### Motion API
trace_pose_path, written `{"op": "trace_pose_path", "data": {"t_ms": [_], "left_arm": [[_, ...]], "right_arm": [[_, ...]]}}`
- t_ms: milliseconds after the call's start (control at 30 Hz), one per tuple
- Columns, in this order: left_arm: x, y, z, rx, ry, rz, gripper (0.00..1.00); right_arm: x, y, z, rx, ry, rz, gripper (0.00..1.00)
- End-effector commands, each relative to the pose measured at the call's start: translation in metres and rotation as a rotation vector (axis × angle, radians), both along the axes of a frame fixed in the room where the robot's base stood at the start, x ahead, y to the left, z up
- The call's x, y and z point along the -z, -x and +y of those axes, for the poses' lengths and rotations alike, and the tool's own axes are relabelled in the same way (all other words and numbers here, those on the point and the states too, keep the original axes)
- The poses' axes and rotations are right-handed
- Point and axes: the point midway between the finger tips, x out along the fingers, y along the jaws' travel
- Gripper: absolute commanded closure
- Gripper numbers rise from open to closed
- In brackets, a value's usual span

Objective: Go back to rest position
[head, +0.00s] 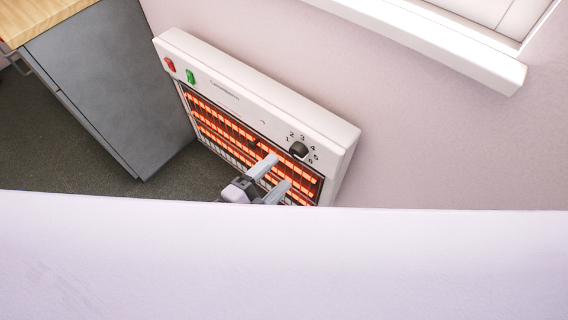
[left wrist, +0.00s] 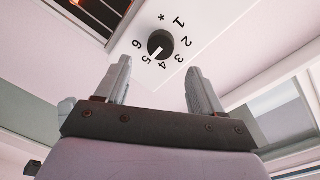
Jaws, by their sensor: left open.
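A white heater (head: 340,140) stands tilted in the head view, against a pale wall, with its orange bars glowing. It has a red button (head: 169,65), a green button (head: 190,76) and a black dial knob (head: 299,149) with numbers around it. In the left wrist view the knob (left wrist: 160,43) has a white mark pointing toward the 5. My left gripper (head: 279,173) is open in front of the heater's grille, below the knob in the picture. In the left wrist view its fingers are apart with nothing between them. My right gripper is not in view.
A pale lavender surface (head: 284,265) fills the bottom of the head view and hides most of my left arm. A grey cabinet (head: 110,85) with a wooden top (head: 35,18) stands left of the heater. A white ledge (head: 440,45) juts out at the upper right. Dark carpet (head: 60,150) shows at left.

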Motion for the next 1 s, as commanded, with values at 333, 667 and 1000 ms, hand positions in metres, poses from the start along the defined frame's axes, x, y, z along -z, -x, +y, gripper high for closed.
{"op": "trace_pose_path", "data": {"t_ms": [333, 667, 1000], "left_arm": [[-0.001, 0.006, 0.005, -0.001, 0.001, -0.001, 0.32], [-0.001, 0.006, 0.005, -0.001, 0.001, 0.0, 0.32], [0.014, 0.032, 0.095, -0.41, 0.355, 0.526, 0.32]], "right_arm": [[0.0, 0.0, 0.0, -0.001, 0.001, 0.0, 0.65], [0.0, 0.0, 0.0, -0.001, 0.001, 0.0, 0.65], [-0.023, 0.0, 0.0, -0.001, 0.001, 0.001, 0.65]]}}
